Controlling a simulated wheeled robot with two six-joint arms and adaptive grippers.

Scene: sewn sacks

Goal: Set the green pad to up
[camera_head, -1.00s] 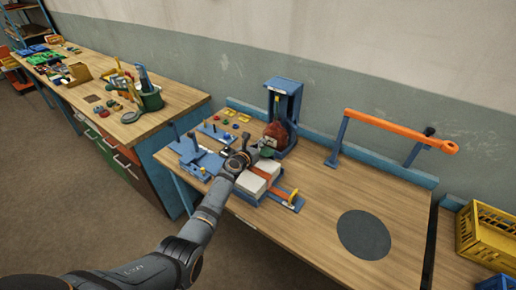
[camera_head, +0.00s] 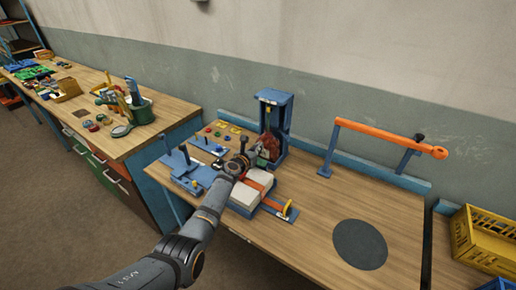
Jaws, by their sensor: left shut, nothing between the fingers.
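My left gripper (camera_head: 254,156) reaches in from the lower left over the front bench, shut and empty, its tips by the foot of the blue upright stand. A small green patch (camera_head: 263,154) shows at the tips, partly hidden by the gripper; I cannot tell whether it is the green pad, which way it is set, or whether the gripper touches it. A dark red sack-like thing (camera_head: 271,143) sits inside the blue stand (camera_head: 274,103) behind it. My right gripper is out of view.
A pale block with an orange strap (camera_head: 262,181) lies under the gripper. A blue fixture (camera_head: 187,175) and a board of small coloured pieces (camera_head: 212,138) stand left. An orange bar (camera_head: 385,135) is on the right. The bench around the dark disc (camera_head: 360,245) is clear.

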